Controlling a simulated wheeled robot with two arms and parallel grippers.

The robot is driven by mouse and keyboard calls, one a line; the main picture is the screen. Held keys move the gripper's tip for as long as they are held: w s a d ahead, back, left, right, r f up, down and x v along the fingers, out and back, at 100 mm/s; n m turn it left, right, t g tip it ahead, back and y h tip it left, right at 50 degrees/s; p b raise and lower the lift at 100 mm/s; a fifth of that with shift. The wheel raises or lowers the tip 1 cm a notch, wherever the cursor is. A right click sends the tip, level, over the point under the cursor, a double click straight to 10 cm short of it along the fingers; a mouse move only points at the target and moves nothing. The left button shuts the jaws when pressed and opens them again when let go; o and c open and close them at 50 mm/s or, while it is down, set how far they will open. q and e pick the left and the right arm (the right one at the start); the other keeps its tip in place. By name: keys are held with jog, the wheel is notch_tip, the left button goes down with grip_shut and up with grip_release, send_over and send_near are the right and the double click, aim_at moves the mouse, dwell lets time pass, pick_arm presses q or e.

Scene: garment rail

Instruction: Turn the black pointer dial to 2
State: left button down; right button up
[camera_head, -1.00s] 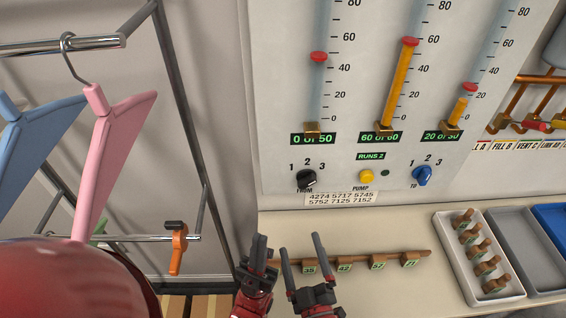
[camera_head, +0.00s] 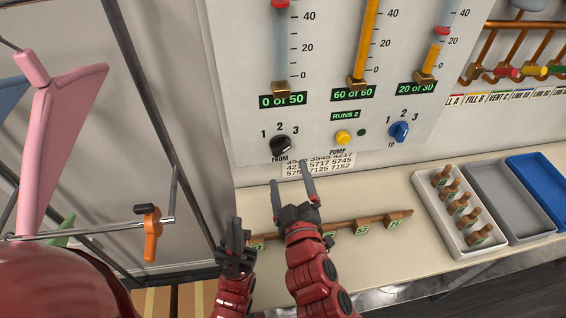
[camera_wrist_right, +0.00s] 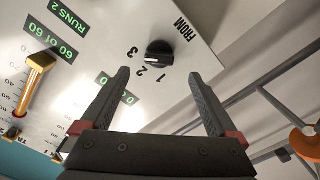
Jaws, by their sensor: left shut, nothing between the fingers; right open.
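The black pointer dial (camera_head: 281,146) sits low on the white panel, labelled FROM, with 1, 2 and 3 around its top. In the right wrist view the dial (camera_wrist_right: 160,53) lies ahead, between and beyond the fingertips; its white mark seems to face the numerals, but I cannot tell exactly which one. My right gripper (camera_head: 289,178) is open and empty just below the dial in the head view, apart from it; it also shows in the right wrist view (camera_wrist_right: 160,76). My left gripper (camera_head: 237,232) is shut and empty, lower left of the right one.
A blue TO dial (camera_head: 399,131) and yellow PUMP button (camera_head: 343,138) are to the right on the panel. A wooden rail with tags (camera_head: 363,226) lies on the counter by the grippers. A white tray of pegs (camera_head: 447,218) stands right.

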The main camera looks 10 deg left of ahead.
aim_at(283, 153)
jog(key=p+x, duration=0.2)
jog(key=x, duration=0.5)
jog(key=shift+r, duration=0.2)
jog(key=shift+w+a+f, duration=0.2)
jog(key=shift+w, duration=0.4)
jog(key=shift+c, duration=0.2)
jog(key=c, duration=1.3)
jog(key=shift+c, duration=0.2)
